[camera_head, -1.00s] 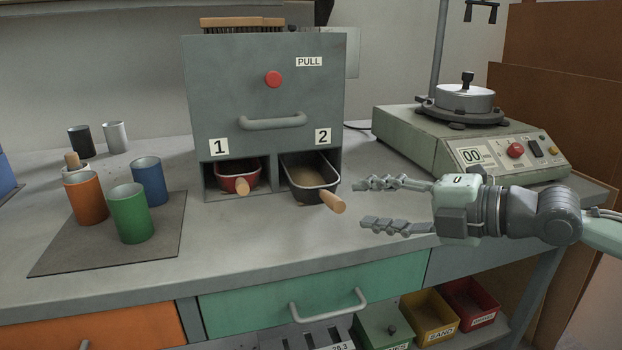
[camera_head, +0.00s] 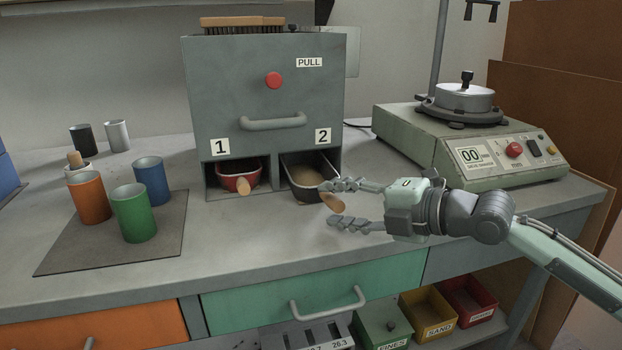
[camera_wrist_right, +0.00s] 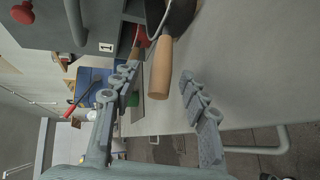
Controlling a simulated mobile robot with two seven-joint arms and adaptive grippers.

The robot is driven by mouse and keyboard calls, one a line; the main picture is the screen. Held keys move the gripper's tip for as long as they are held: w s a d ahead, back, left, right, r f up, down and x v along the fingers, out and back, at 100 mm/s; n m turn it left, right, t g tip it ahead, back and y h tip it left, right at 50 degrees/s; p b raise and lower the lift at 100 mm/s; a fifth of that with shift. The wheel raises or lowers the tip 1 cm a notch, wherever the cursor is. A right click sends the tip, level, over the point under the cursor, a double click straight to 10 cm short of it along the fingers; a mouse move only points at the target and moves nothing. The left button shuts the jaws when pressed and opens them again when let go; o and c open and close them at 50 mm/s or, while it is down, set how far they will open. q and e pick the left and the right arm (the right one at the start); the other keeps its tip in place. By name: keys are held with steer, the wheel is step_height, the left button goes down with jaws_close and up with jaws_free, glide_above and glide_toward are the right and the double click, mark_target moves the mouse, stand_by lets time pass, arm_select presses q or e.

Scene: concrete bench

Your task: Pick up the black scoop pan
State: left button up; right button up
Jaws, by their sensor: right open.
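The black scoop pan (camera_head: 302,188) sits in slot 2 of the grey box (camera_head: 262,90), with sand-coloured material inside. Its wooden handle (camera_head: 333,202) sticks out toward the front right. My right gripper (camera_head: 337,204) is open, with its fingers on either side of the handle's end in the head view. In the right wrist view the handle (camera_wrist_right: 161,68) lies between the two spread fingers, apparently not gripped. Part of the pan (camera_wrist_right: 178,14) shows at the top there. My left gripper is not in view.
A red scoop pan (camera_head: 238,178) sits in slot 1, left of the black one. Orange, green and blue cups (camera_head: 133,214) stand on a dark mat at left. A sieve-shaker machine (camera_head: 470,150) stands at right. The bench front is clear.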

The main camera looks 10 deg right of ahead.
steer(key=shift+w+a+f, duration=0.1)
steer(key=shift+w+a, duration=0.15)
steer(key=shift+w, duration=0.05)
jaws_close()
steer(key=shift+r, duration=0.2)
stand_by(0.4)
